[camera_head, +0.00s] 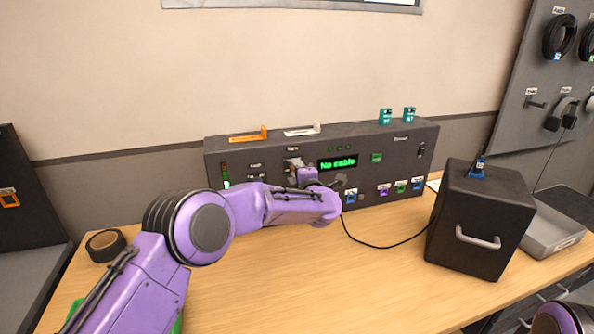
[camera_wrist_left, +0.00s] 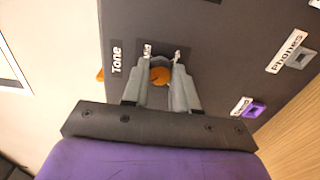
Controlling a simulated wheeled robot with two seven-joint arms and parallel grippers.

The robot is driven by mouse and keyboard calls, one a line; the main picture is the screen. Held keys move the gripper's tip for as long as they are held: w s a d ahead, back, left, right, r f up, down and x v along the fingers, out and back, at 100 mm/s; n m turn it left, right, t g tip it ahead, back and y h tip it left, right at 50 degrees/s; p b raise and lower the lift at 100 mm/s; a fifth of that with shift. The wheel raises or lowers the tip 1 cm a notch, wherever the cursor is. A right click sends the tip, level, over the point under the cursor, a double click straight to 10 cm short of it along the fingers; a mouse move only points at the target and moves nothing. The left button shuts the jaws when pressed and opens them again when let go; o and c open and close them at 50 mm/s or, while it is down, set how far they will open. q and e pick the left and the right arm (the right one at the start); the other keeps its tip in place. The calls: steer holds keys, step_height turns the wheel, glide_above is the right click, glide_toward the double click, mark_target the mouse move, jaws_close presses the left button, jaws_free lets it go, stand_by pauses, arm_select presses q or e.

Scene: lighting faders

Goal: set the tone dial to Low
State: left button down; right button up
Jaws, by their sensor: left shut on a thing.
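The dark console (camera_head: 270,151) stands at the back of the table, with a "Tone" label (camera_head: 292,149) on its front. In the left wrist view the tone dial (camera_wrist_left: 159,76) shows an orange face between my fingers, next to the "Tone" label (camera_wrist_left: 116,57). A small label that seems to read "Mid" (camera_wrist_left: 147,50) and another, unreadable one (camera_wrist_left: 177,52) sit by it. My left gripper (camera_wrist_left: 159,80) is shut on the dial, a finger on each side. In the head view, my arm and gripper (camera_head: 296,166) mostly hide the dial. Its setting cannot be made out. My right gripper is out of view.
The green display (camera_head: 338,163) reads "No cable". A black cable (camera_head: 385,245) runs across the table to a dark box (camera_head: 475,225) with a handle. A tape roll (camera_head: 106,245) lies at the left. The table's middle front is clear.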

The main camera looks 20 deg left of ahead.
arm_select(q)
steer(key=shift+f, duration=0.1)
steer(key=c, duration=0.9)
jaws_free()
steer(key=shift+d, duration=0.1)
steer(key=b+v, duration=0.2)
steer(key=v, duration=0.8)
steer(key=shift+s+d, duration=0.2)
steer(key=shift+d, duration=0.05)
